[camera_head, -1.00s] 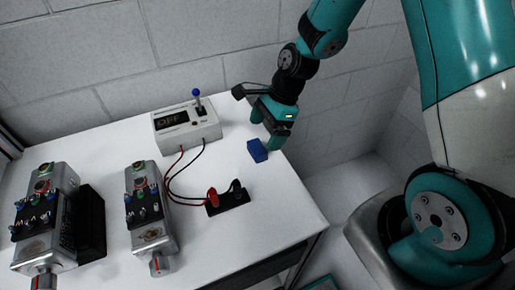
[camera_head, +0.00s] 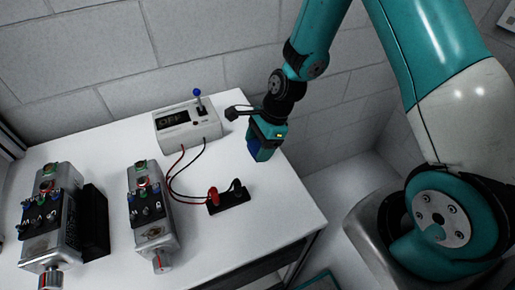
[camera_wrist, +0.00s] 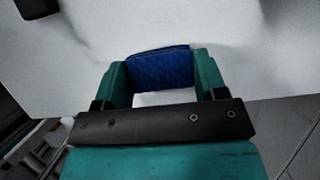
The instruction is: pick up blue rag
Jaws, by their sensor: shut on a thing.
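The blue rag (camera_wrist: 160,68) sits between the two teal fingers of my gripper (camera_wrist: 160,80) in the wrist view. In the head view the rag (camera_head: 254,148) shows as a small blue patch at the fingertips of my gripper (camera_head: 259,152). My gripper is shut on it, low over the right back part of the white table (camera_head: 285,195). I cannot tell whether the rag still touches the table. The fingers hide part of it in the head view.
A white box with an OFF display (camera_head: 187,124) and a blue-knobbed lever stands left of my gripper. Red and black wires run from it to a black terminal block (camera_head: 228,197). Two metal units (camera_head: 150,215) (camera_head: 52,220) stand further left. The table's right edge is close.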

